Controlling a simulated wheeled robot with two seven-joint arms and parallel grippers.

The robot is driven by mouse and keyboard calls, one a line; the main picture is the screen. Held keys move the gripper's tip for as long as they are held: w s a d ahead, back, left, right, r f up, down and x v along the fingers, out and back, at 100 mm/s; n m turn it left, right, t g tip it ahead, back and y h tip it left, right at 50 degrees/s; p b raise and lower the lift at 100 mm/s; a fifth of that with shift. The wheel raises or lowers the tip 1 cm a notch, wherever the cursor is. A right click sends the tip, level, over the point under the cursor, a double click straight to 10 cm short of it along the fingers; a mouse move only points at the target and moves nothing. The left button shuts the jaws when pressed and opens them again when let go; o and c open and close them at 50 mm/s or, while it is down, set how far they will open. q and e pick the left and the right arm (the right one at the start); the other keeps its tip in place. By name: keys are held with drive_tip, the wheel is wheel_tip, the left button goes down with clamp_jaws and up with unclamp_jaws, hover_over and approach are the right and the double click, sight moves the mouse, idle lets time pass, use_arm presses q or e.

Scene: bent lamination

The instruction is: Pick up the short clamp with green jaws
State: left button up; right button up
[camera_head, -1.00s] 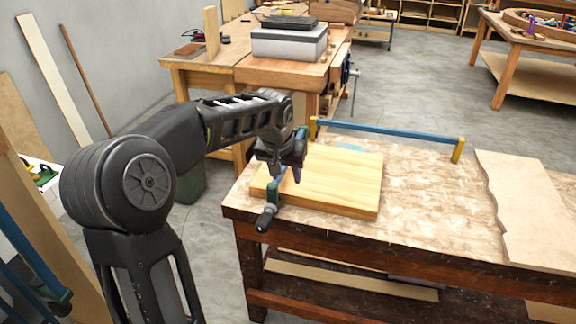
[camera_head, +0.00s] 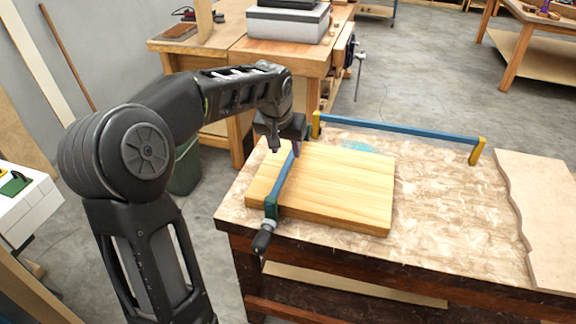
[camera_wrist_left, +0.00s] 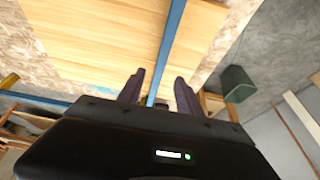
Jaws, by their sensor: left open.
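The short clamp has a blue bar (camera_head: 284,180), a green jaw (camera_head: 271,205) and a black handle (camera_head: 262,238) hanging past the near edge of a wooden panel (camera_head: 335,185). It lies along the panel's left side. My left gripper (camera_head: 285,148) is open over the far part of the bar and hides the clamp's far end. In the left wrist view the blue bar (camera_wrist_left: 171,40) runs between the open fingers (camera_wrist_left: 159,88). The fingers are not shut on it. My right gripper is not in view.
A long blue clamp with yellow jaws (camera_head: 400,128) lies along the bench's far side. A pale board with a wavy edge (camera_head: 545,210) lies at the right. The worktop (camera_head: 440,200) between panel and board is clear. A second bench (camera_head: 255,55) stands behind.

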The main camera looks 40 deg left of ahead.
sight(288, 161)
use_arm(q)
drive_tip(key=shift+x, duration=1.35)
drive_tip(key=p+x, duration=0.1)
drive_tip(key=x, duration=0.4)
drive_tip(key=shift+s+f, duration=0.1)
drive_tip(key=shift+f, duration=0.05)
drive_tip(key=shift+c, duration=0.3)
clamp_jaws()
